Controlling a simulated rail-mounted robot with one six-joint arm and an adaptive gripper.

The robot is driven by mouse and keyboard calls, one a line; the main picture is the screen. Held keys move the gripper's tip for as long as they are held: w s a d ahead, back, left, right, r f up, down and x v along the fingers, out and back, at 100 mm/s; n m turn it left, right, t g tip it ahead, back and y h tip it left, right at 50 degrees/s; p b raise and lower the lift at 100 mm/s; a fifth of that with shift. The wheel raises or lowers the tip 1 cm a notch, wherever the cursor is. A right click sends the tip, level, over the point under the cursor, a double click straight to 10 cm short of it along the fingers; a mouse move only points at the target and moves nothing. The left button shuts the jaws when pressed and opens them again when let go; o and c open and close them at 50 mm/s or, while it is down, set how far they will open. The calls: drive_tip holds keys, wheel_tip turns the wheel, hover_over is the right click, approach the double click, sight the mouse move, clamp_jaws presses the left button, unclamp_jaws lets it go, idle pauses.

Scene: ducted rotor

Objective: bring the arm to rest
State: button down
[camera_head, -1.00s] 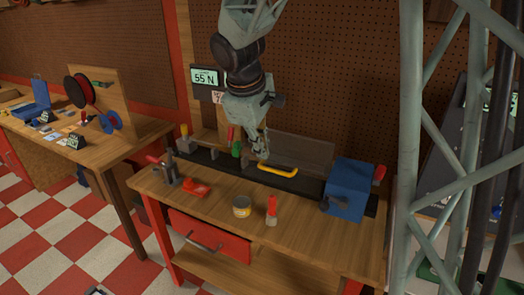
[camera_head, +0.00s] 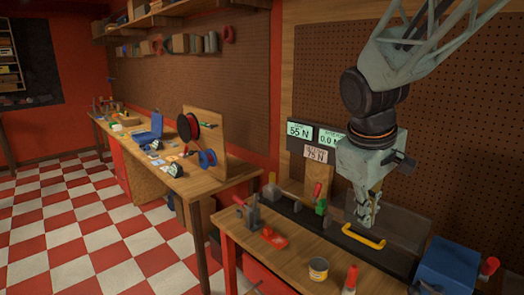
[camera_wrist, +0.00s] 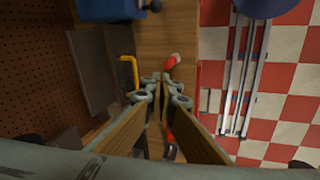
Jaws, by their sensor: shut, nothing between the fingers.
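My arm hangs down over the wooden workbench (camera_head: 283,249) from the upper right of the head view. My gripper (camera_head: 366,222) points downward and is shut with nothing in it. In the head view it appears in front of or above the yellow handle (camera_head: 362,238), and I cannot tell the exact gap. In the wrist view the closed fingertips (camera_wrist: 164,80) are over the bench, with the yellow handle (camera_wrist: 131,72) to their left and a red-and-white bottle (camera_wrist: 171,63) just beyond them.
A blue block (camera_head: 446,266) stands at the bench's right end. A tin (camera_head: 318,269), a red-topped bottle (camera_head: 351,279) and a red part (camera_head: 273,237) stand toward the front. Pegboard (camera_head: 465,130) rises behind. Checkered floor (camera_head: 90,235) is open at left.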

drive_tip(key=s+a+r+m, duration=0.1)
drive_tip(key=s+m, duration=0.1)
drive_tip(key=s, duration=0.8)
drive_tip(key=s+a+r+m+y, duration=0.1)
drive_tip(key=s+a+r+m, duration=0.1)
drive_tip(key=s, duration=0.7)
drive_tip(key=s+a+r+m+t+y, duration=0.1)
drive_tip(key=s+r+m, duration=0.1)
drive_tip(key=s, duration=0.8)
drive_tip(key=shift+s+a+r+m, duration=0.2)
drive_tip(key=shift+s+m, duration=0.1)
drive_tip(key=shift+s, duration=0.05)
idle(0.5)
